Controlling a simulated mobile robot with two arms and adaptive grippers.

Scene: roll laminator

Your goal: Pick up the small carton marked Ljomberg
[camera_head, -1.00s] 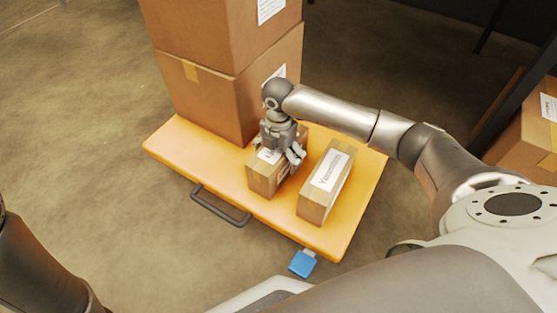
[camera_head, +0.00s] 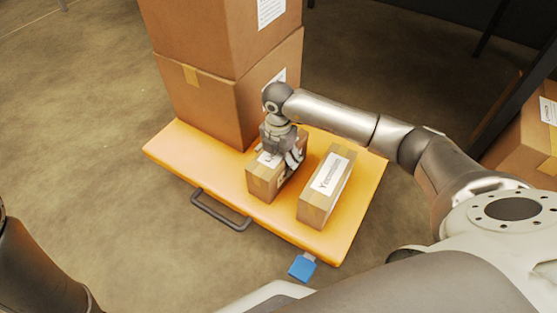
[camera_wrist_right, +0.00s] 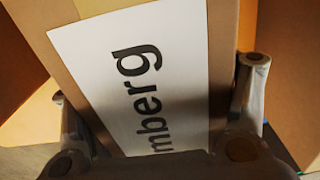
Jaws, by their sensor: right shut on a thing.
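The small carton marked Ljomberg (camera_head: 262,184) is at the middle of an orange platform cart (camera_head: 345,225). In the right wrist view its white label (camera_wrist_right: 150,75) shows the letters "mberg"; the rest is hidden. My right gripper (camera_head: 283,158) comes down on it from above. Its two fingers are shut on the carton, one on each side, and they also show in the wrist view (camera_wrist_right: 160,110). I cannot tell whether the carton is clear of the deck. My left gripper is out of view; only part of the left arm shows at lower left.
A similar carton with another label (camera_head: 327,187) lies just right of the held one, with a narrow gap. Two large stacked boxes (camera_head: 205,100) stand close behind. The cart has a dark handle (camera_head: 222,212) and a blue pedal (camera_head: 302,267) in front. Another box (camera_head: 530,130) is at right.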

